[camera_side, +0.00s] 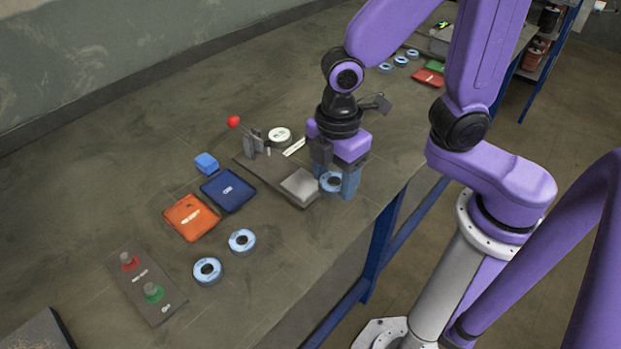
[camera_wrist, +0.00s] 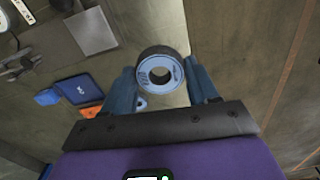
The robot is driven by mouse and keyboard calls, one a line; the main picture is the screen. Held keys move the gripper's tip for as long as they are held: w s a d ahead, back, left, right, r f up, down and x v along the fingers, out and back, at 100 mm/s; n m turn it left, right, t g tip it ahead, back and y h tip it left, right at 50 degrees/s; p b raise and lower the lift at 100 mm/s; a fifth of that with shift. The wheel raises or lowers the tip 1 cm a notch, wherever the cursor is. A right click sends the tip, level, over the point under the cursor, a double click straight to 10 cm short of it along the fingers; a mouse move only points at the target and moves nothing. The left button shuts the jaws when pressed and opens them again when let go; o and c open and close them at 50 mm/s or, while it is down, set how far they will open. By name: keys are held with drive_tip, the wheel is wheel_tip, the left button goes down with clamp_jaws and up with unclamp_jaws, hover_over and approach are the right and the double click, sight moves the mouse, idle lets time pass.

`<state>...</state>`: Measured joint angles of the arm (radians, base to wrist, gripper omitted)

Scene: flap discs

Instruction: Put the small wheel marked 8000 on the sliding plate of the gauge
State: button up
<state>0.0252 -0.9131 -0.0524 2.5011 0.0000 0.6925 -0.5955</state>
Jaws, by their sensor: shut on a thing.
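My gripper (camera_side: 340,184) has its blue fingers shut on a small blue-and-dark wheel (camera_side: 326,177) at the right of the gauge. In the wrist view the wheel (camera_wrist: 181,72) sits between the two fingertips, its round hole facing the camera; its marking is too small to read. The gauge has a dark base (camera_side: 248,168), a red-ball lever (camera_side: 233,121) and a light grey sliding plate (camera_side: 300,186). The sliding plate is empty and just left of the held wheel in the side view. It also shows at upper left in the wrist view (camera_wrist: 92,32).
Two similar wheels (camera_side: 242,233) (camera_side: 199,270) lie at the front. A blue tray (camera_side: 237,203), an orange tray (camera_side: 176,228) and a blue block (camera_side: 206,163) lie left of the gauge. A button panel (camera_side: 138,280) is at front left. More wheels (camera_side: 400,60) lie far back.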

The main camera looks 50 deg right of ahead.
drive_tip(key=shift+s+d+r, duration=0.2)
drive_tip(key=shift+s, duration=0.2)
drive_tip(key=shift+s+d+r, duration=0.2)
drive_tip(key=shift+s, duration=0.15)
drive_tip(key=w+f+m, duration=0.2)
drive_tip(key=w+m, duration=0.1)
drive_tip(key=w, duration=0.4)
drive_tip(key=m, duration=0.2)
hover_over(302, 183)
wheel_tip(302, 183, down, 3)
drive_tip(key=shift+f, duration=2.3)
drive_tip(key=shift+f, duration=0.65)
drive_tip(key=o, duration=1.2)
drive_tip(key=shift+c, duration=0.2)
